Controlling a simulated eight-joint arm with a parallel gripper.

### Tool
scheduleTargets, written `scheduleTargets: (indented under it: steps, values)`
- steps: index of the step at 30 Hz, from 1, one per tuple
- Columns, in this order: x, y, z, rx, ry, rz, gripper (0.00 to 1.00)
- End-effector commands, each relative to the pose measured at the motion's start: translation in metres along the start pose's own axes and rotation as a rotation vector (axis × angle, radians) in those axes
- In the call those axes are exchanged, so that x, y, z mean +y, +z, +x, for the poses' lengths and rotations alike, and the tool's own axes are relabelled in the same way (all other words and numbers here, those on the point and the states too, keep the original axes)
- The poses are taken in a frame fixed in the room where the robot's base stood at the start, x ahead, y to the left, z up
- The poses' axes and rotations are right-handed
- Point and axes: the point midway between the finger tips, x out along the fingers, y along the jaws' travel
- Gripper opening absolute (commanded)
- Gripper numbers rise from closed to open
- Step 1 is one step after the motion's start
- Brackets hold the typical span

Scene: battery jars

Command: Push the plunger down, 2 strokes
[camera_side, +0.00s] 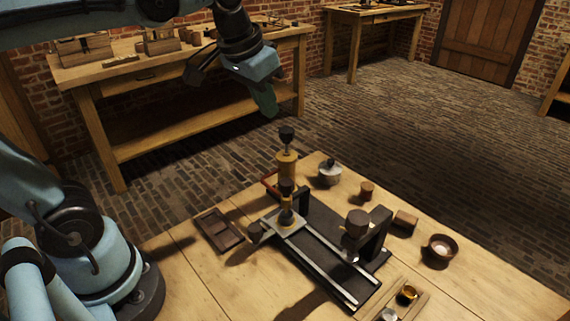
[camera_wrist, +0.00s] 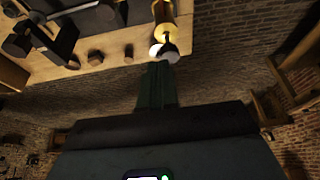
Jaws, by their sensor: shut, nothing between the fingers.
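The brass pump (camera_side: 287,168) stands upright at the far edge of the wooden table. Its plunger has a dark round knob (camera_side: 286,133) on a thin rod, standing raised above the brass body. My gripper (camera_side: 267,112) is shut and empty, with green fingers pointing down. Its tips are above and slightly left of the knob in the side view, apart from it. In the wrist view, the closed fingers (camera_wrist: 157,72) point toward the rounded knob (camera_wrist: 163,50) and the yellow pump body (camera_wrist: 174,18). The exact gap is hard to judge.
A dark rail fixture (camera_side: 325,258) with a clamp and uprights stands in front of the pump. A metal lidded jar (camera_side: 330,174), a small wooden cylinder (camera_side: 366,191) and a bowl (camera_side: 439,250) are to the right. An open dark tray (camera_side: 219,230) lies left. Air around the knob looks clear.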

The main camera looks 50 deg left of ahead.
Motion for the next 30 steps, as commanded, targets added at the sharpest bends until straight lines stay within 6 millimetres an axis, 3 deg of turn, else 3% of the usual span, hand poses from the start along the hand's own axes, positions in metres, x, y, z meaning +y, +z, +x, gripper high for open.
scheduleTargets:
  steps: [6,15,30]
  values:
    - [-0.004,-0.04,-0.026,-0.127,0.0,0.0,0.0]
    - [-0.01,-0.075,-0.05,-0.29,0.003,0.0,0.0]
    - [-0.013,-0.087,-0.059,-0.375,0.007,0.0,0.0]
